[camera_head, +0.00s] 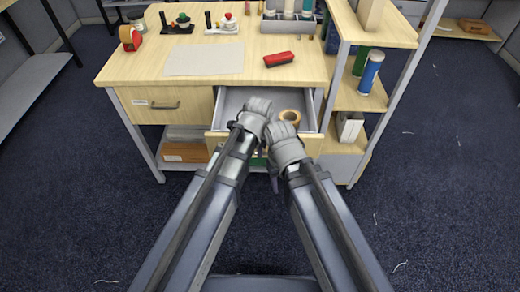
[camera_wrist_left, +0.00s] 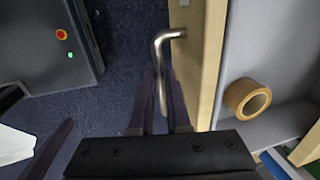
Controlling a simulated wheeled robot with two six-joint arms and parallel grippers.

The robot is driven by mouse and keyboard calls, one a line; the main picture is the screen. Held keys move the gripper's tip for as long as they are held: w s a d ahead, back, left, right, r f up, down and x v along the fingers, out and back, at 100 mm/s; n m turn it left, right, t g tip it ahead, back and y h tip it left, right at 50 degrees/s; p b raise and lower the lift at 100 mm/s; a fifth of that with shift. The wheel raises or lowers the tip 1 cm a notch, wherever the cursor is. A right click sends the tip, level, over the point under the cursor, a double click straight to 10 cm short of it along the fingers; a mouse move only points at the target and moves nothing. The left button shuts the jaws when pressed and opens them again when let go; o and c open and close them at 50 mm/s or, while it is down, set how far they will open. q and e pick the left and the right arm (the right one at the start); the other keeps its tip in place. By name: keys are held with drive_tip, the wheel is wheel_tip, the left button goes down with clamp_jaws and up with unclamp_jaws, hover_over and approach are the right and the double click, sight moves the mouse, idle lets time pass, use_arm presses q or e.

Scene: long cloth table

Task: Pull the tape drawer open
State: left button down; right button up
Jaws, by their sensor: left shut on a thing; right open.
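The tape drawer (camera_head: 230,97) is the right-hand drawer of the light wood desk, and it stands open. A tan tape roll (camera_head: 290,115) lies inside it, also seen in the left wrist view (camera_wrist_left: 247,98). The left gripper (camera_head: 259,148) is at the drawer front; its fingers are hidden by the wrist in the head view. In the left wrist view its fingers (camera_wrist_left: 166,105) are shut on the drawer's metal handle (camera_wrist_left: 163,58). The right gripper (camera_head: 274,178) is open, low and just right of the left one, in front of the drawer; its fingers are mostly hidden.
The closed left drawer (camera_head: 150,104) has its own handle. The desktop (camera_head: 130,68) holds a paper sheet (camera_head: 204,60), a red stapler-like object (camera_head: 279,59) and a red tape dispenser (camera_head: 130,38). Shelves (camera_head: 355,95) stand at the right. Dark carpet (camera_head: 450,180) is largely free.

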use_arm(q)
drive_tip(key=c, duration=1.2)
unclamp_jaws()
drive_tip(key=shift+o, duration=0.2)
wheel_tip(320, 180, up, 8)
drive_tip(key=s+p, duration=0.1)
drive_tip(key=p, duration=0.6)
drive_tip(key=shift+s+f+p, duration=0.2)
drive_tip(key=shift+s+p, duration=0.05)
drive_tip(key=shift+p, duration=0.1)
drive_tip(key=shift+a, duration=0.1)
